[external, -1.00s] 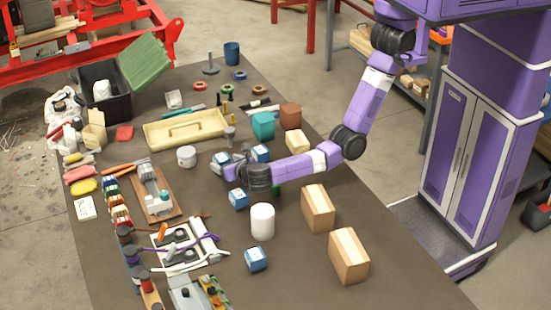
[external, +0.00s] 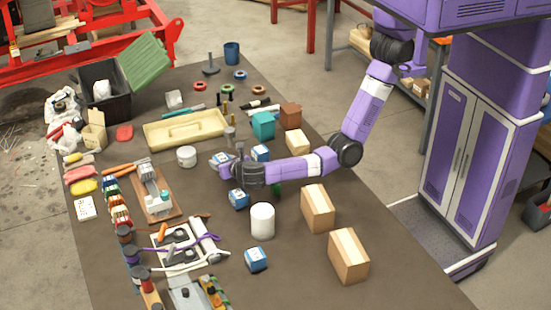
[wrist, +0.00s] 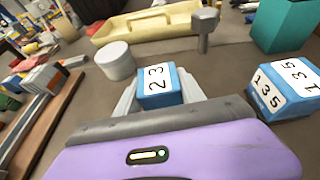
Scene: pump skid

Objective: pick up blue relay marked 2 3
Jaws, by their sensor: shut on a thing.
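The blue relay marked 2 3 (wrist: 158,86) has a white label on its top and side and sits between my gripper's fingers (wrist: 160,100) in the wrist view. My gripper is shut on it. In the external view the relay (external: 218,160) shows partly at the tip of my gripper (external: 222,169), low over the table; I cannot tell whether it touches the surface. A second blue relay marked 135 (wrist: 285,90) stands just to the right, apart from the fingers. It also shows in the external view (external: 261,153).
A white round tub (wrist: 116,61) stands close on the left. A cream tray (external: 185,130), a grey post (wrist: 205,28) and a teal box (external: 263,125) lie beyond. More blue relays (external: 256,259), a white cylinder (external: 262,221) and cardboard boxes (external: 318,209) are nearer the front.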

